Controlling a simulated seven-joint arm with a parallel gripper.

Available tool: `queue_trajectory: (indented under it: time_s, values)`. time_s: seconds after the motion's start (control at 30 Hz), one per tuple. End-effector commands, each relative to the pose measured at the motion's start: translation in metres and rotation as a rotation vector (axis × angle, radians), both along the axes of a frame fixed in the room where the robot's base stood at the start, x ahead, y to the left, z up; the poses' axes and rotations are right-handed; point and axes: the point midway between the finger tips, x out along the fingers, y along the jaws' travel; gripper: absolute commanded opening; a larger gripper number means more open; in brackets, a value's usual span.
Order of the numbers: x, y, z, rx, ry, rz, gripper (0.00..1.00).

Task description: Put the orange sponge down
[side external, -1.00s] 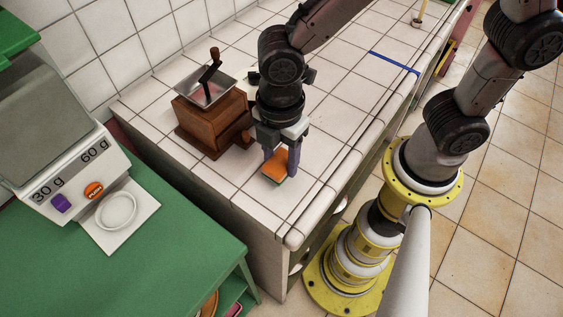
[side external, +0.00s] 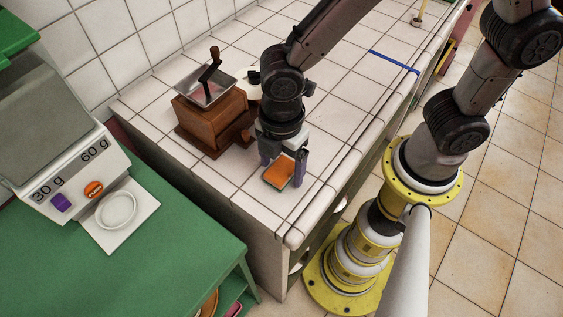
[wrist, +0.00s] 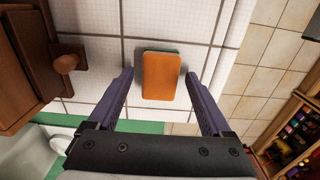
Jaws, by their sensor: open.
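The orange sponge (side external: 279,174) lies flat on the white tiled counter (side external: 225,178) close to its front end. In the wrist view the sponge (wrist: 161,76) shows its orange face, with a thin dark edge at its top. My gripper (side external: 282,172) is open just above the counter, with one finger on each side of the sponge. In the wrist view there is a clear gap between the sponge and each finger of my gripper (wrist: 163,85).
A wooden coffee grinder (side external: 211,117) stands left of my gripper; its drawer knob (wrist: 65,63) shows in the wrist view. A green table (side external: 150,250) bears a scale (side external: 60,170) at the left. The counter's edge is near on the right. Behind, a blue strip (side external: 394,62) crosses the counter.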

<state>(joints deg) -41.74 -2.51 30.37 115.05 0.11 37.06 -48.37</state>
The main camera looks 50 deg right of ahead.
Motion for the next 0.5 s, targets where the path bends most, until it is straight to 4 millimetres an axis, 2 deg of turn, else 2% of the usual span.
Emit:
queue_trajectory:
  time_s: [0.17,0.27,0.5]
  values:
    - [0.0,0.0,0.005,0.002,-0.002,0.0,0.83]
    - [0.001,0.001,0.016,0.004,-0.004,0.0,0.83]
    - [0.001,0.001,0.064,0.005,-0.006,0.0,0.83]
